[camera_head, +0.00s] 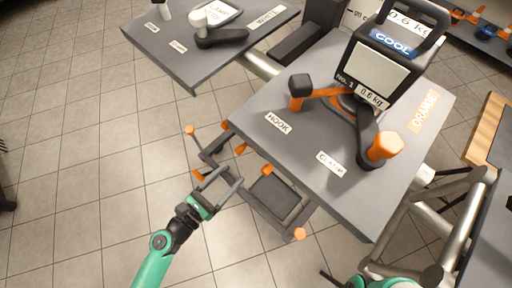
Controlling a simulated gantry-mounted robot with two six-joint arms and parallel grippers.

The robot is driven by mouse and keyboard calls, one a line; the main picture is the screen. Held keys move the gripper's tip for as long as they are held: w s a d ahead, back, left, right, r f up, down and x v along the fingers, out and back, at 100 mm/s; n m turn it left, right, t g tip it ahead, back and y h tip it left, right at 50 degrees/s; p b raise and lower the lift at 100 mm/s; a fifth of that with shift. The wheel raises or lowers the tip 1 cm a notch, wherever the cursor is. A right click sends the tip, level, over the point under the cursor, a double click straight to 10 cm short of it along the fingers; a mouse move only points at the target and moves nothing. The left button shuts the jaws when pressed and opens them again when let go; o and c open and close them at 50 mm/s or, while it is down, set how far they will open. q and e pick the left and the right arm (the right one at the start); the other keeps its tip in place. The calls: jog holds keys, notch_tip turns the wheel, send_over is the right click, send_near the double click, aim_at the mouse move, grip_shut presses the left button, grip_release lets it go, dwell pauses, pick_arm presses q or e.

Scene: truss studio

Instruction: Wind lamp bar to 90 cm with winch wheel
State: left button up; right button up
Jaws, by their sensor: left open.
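My left gripper (232,176) is open and empty, with its two dark fingers apart. It is over the floor, in front of the grey table and beside a low dark frame. Only a green part of my right arm shows at the bottom edge; its fingers cannot be made out. I cannot make out a winch wheel or a raised lamp bar in this view. A black lamp (370,73) with a white face, marked COOL, No. 1 and 0.6 kg, stands on the grey table. An orange and black clamp-like part (384,146) lies by it.
The grey table (300,150) has HOOK, CLAMP and ORANGE labels. A second grey table (190,65) stands at the back left with a dark part on it. The low frame (270,195) has orange knobs. Metal tubes (460,225) stand at right.

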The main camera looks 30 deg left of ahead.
aim_at(254, 149)
pick_arm(q)
jog(key=x, duration=1.2)
jog(key=shift+r, duration=0.3)
jog(key=shift+s, duration=0.15)
jog(key=shift+a, duration=0.15)
grip_shut()
jog(key=shift+r, duration=0.2)
